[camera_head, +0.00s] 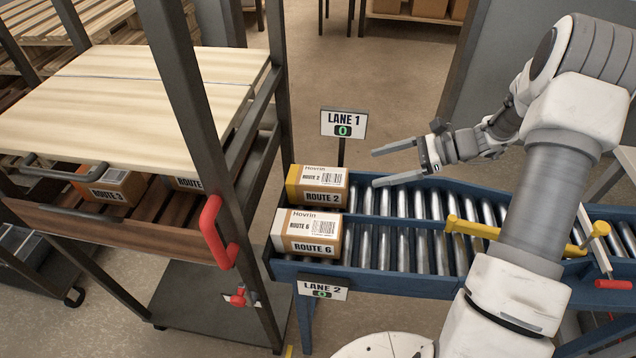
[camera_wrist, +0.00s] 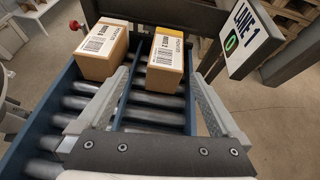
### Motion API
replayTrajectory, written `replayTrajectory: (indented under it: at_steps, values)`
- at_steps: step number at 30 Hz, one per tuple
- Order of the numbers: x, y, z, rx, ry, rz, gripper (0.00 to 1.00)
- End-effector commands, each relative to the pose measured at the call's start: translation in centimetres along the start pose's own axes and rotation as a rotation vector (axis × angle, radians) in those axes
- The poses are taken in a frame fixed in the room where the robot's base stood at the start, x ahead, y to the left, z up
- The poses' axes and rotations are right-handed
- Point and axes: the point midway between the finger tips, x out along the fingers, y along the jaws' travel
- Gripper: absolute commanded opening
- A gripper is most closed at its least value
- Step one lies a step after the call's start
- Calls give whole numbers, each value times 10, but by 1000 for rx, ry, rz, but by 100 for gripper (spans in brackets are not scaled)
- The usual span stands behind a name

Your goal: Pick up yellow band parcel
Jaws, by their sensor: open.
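The yellow band parcel (camera_head: 318,189) is a small box marked Route 2 with a yellow band at its far left end. It sits at the left end of the Lane 1 rollers. In the wrist view the same parcel (camera_wrist: 167,62) lies ahead, between the lines of the two fingers. My gripper (camera_head: 378,168) is open and empty, to the right of the parcel and apart from it. In the wrist view my gripper (camera_wrist: 158,85) shows its two fingers spread wide. The parcel's underside is hidden.
A Route 6 parcel (camera_head: 308,232) sits beside it on Lane 2, across a blue divider. The Lane 1 sign (camera_head: 344,123) stands on a post close behind the parcel. A dark-framed rack (camera_head: 180,90) with a red handle (camera_head: 212,230) stands left. The rollers (camera_head: 400,250) right of the parcels are clear.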

Motion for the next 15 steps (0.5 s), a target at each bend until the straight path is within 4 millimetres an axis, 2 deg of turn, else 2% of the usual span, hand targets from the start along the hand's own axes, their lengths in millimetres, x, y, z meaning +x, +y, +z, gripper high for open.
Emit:
replayTrajectory:
  at_steps: [3,8,15]
  values:
    - [1,-7,-16,61,-46,-31,100]
    - [10,-10,-22,87,-68,-42,100]
    - [59,-11,-18,87,-68,-39,100]
